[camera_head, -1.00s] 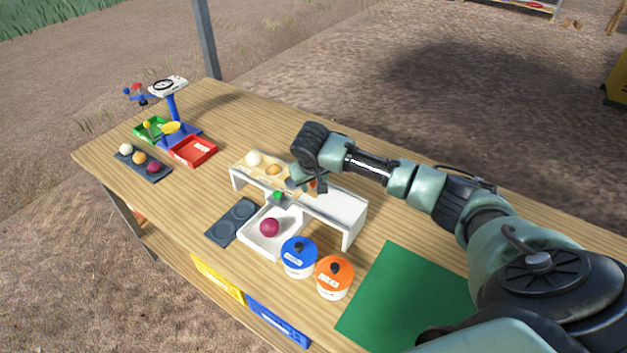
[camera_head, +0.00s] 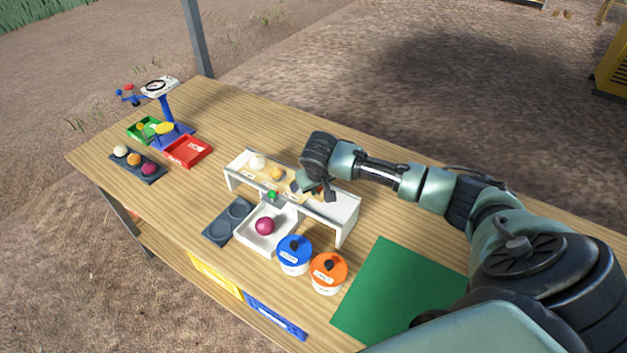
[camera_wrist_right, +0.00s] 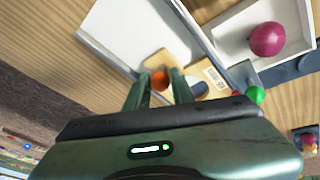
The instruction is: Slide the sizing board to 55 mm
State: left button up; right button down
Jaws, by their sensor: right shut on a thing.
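The sizing board (camera_head: 265,183) is a tan strip on a white bench-like stand (camera_head: 345,209). The right wrist view shows the gripper (camera_wrist_right: 160,92) shut around an orange-red knob (camera_wrist_right: 160,80) on the board (camera_wrist_right: 181,51). A white label there (camera_wrist_right: 216,78), seemingly reading 65, lies near a green ball-topped marker (camera_wrist_right: 257,95). The marker (camera_head: 272,195) stands at the stand's front edge. My left gripper is out of view.
A white tray (camera_head: 284,234) with a purple onion (camera_head: 265,226) lies before the stand. Blue-lidded (camera_head: 295,249) and orange-lidded (camera_head: 329,267) pots stand at its right. A green mat (camera_head: 400,295) lies further right. A scale (camera_head: 158,88) and red tray (camera_head: 187,151) are far left.

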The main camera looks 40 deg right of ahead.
jog(key=shift+s+d+r+p, duration=0.1)
jog(key=shift+s+d+p, duration=0.15)
jog(key=shift+s+p, duration=0.3)
jog(key=shift+s+d+f+p, duration=0.1)
jog(key=shift+s+d+p, duration=0.25)
jog(key=shift+s, duration=0.4)
jog(key=shift+s+d+r+p, duration=0.1)
jog(key=shift+s+d+p, duration=0.1)
jog(key=shift+s+p, duration=0.4)
jog(key=c, duration=1.1)
grip_release()
jog(key=shift+s, duration=0.1)
